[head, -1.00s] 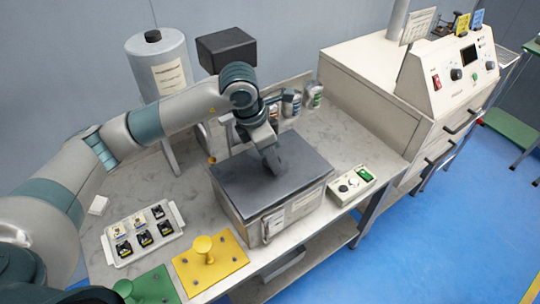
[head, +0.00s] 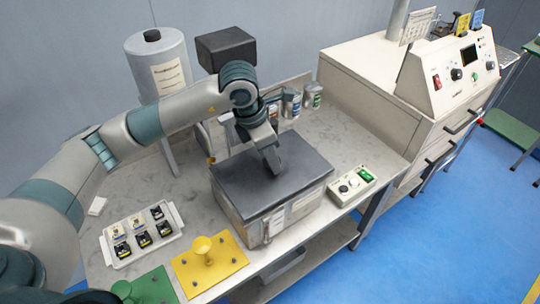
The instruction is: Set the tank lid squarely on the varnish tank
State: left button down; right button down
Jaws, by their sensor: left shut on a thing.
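The varnish tank (head: 300,205) is a pale box with labels on its front, standing on the bench. The dark grey tank lid (head: 245,195) lies over the top of the tank and appears to cover its opening. Whether it sits fully flush on the rim all round I cannot tell. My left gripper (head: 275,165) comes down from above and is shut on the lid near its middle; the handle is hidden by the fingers. My right gripper is not in view.
A white tray (head: 172,248) with several small black parts, a yellow plate with a funnel-like post (head: 228,268) and a green plate (head: 155,287) lie to the left front. A control box (head: 352,186) stands right of the tank. Cans (head: 291,103) stand behind.

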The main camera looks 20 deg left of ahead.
pick_arm(q)
jog(key=shift+b, duration=0.4)
dwell(0.4)
jog(key=shift+f+b, duration=0.8)
jog(key=shift+b, duration=0.1)
dwell(0.4)
jog(key=c, duration=1)
grip_release()
jog(key=shift+c, duration=0.2)
jog(key=shift+r, duration=0.1)
